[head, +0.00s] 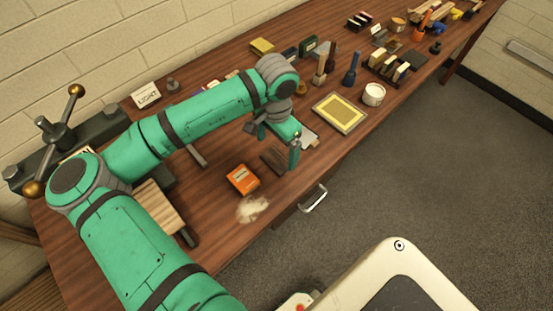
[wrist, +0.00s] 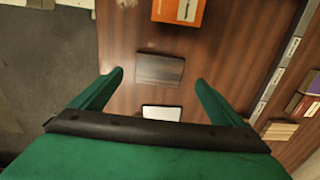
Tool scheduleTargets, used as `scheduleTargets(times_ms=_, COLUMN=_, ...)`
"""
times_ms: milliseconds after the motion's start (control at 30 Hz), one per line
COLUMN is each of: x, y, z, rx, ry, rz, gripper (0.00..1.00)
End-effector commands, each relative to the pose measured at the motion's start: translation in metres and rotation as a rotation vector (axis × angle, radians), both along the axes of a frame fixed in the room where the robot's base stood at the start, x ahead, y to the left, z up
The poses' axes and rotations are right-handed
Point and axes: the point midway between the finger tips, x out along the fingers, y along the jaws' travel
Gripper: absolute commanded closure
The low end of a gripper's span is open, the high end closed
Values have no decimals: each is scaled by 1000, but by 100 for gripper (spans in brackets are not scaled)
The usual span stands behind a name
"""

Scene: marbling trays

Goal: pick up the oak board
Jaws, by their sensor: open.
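A flat, dark brown wooden board, which I take for the oak board (wrist: 158,70), lies on the table between and ahead of my fingertips in the wrist view. In the head view the board (head: 274,161) lies beside the orange box, close to the near table edge. My gripper (head: 273,147) is open and empty, pointing down above the table by the board. In the wrist view its two green fingers (wrist: 160,77) stand apart, one on each side of the board. I cannot tell how high the fingertips are above it.
An orange box (head: 242,179) lies left of the board, with a pale fluffy clump (head: 252,208) nearby. A pale flat piece (wrist: 162,112) lies on the board's other side. A yellow-centred framed tray (head: 340,113) and a white tub (head: 374,94) stand farther right.

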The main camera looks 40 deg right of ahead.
Motion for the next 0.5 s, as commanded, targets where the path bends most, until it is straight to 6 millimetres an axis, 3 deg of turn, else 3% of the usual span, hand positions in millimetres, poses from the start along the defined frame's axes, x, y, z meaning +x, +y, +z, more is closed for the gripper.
scheduleTargets(times_ms=300, x=-1, y=-1, z=-41, rx=2, ry=1, rz=2, gripper=6)
scheduleTargets(times_ms=500, x=0, y=-1, z=-49, rx=1, ry=0, rz=3, gripper=6)
